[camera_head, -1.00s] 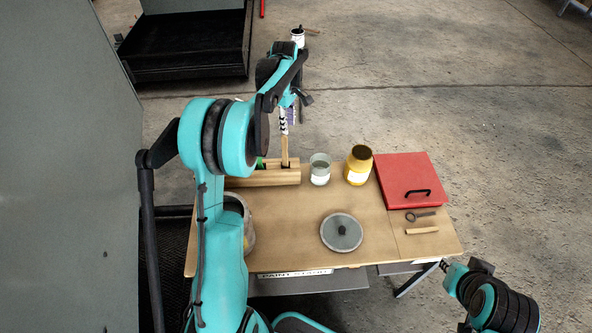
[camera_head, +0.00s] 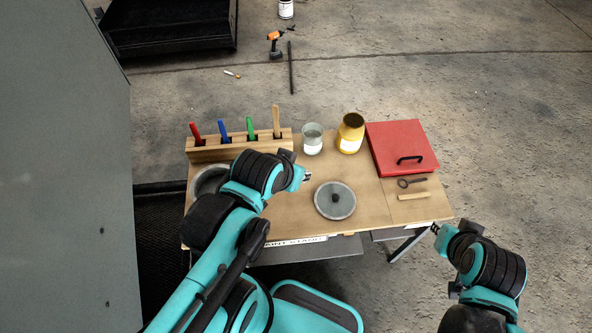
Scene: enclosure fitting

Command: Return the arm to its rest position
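My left arm comes in from the lower left. Its gripper (camera_head: 306,176) is over the table (camera_head: 288,215), just left of the round grey lid (camera_head: 335,200). The gripper is small and partly hidden by its wrist, so its fingers cannot be made out. My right gripper (camera_head: 436,229) is just off the table's front right corner, with no object visible in it. It is too small to tell whether it is open or shut.
A wooden rack (camera_head: 215,148) holds several colored handles. A glass jar (camera_head: 312,140), a yellow jar (camera_head: 350,134) and a red case (camera_head: 401,147) stand along the back. A pot (camera_head: 209,180) is partly behind my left arm. The grey cabinet (camera_head: 65,180) is at left.

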